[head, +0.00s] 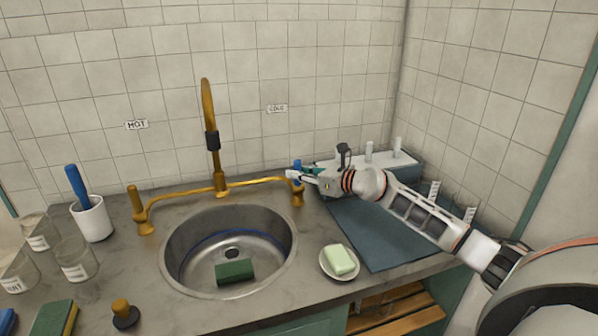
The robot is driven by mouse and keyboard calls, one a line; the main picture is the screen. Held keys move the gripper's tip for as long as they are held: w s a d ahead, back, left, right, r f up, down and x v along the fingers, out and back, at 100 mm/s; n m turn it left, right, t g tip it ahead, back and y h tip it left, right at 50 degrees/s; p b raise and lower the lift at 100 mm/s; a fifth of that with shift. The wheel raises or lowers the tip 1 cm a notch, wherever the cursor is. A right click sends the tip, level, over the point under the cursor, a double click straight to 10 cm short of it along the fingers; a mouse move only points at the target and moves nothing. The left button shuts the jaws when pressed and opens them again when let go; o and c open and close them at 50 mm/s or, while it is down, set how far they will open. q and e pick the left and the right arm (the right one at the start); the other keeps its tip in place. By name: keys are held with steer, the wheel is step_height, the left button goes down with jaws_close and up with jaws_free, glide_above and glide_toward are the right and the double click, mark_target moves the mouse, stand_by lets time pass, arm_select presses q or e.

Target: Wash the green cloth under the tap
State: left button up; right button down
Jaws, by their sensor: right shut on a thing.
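A dark green block-like piece (234,272), which looks like the folded green cloth, lies in the round steel sink (169,262), in front of the drain. The brass tap (208,105) rises behind the sink, with a black collar on its spout. I see no clear stream of water from it. My right gripper (298,174) reaches in from the right and is shut on the top of the tap's right handle (298,195), below the COLD label (277,108). The fingers hide part of the handle. My left gripper is not in view.
A soap dish (326,270) with pale green soap (340,260) sits right of the sink. A blue-grey mat (385,245) lies under my right arm. Glass jars (77,260), a white cup (92,220) and a green-yellow sponge (52,318) stand or lie at left.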

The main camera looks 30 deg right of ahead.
steer(key=c, duration=1.9)
jaws_free()
steer(key=v, duration=1.2)
steer(key=shift+f, duration=0.1)
